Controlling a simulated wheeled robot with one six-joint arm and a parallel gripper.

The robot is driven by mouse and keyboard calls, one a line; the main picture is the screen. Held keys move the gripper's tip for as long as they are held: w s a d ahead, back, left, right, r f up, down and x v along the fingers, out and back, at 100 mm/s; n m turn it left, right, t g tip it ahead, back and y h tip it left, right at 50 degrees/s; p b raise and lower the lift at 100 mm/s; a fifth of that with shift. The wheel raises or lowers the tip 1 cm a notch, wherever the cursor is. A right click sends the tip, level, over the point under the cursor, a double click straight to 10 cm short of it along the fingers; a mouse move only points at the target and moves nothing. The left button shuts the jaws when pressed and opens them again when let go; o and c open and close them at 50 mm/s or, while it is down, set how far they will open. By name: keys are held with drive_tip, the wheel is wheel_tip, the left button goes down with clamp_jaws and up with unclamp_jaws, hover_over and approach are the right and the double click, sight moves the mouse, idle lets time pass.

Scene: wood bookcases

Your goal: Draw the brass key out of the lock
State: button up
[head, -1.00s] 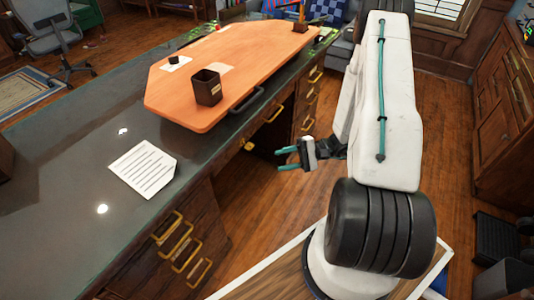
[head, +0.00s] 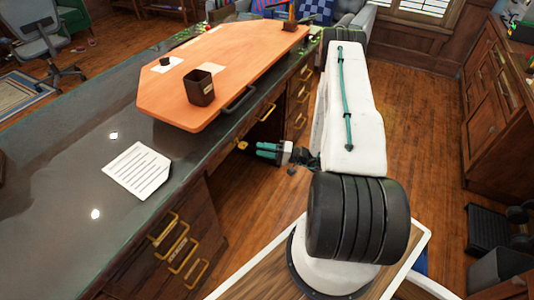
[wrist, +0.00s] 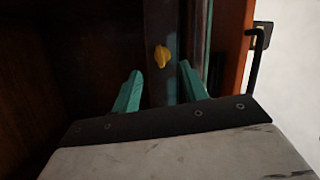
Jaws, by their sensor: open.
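The brass key (wrist: 161,56) shows as a small yellow piece on the dark front of the desk in the wrist view. It sits ahead of my gripper (wrist: 163,88), in line with the gap between the two teal fingers. In the head view the key (head: 242,145) is a small gold spot on the desk front, just left of my gripper (head: 258,150). The fingers are open and empty, and they look apart from the key. The lock behind the key is too dark and small to make out.
The dark desk top (head: 60,150) carries an orange board (head: 225,60) with a black handle (head: 238,99), a dark cup (head: 200,87) and a sheet of paper (head: 137,171). Brass-handled drawers (head: 175,240) line the desk front. The wooden floor (head: 260,205) beside the desk is clear.

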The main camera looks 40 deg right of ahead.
sight(245, 146)
drive_tip(key=shift+x, duration=3.75)
drive_tip(key=shift+c, duration=0.3)
drive_tip(key=shift+s, duration=0.1)
clamp_jaws()
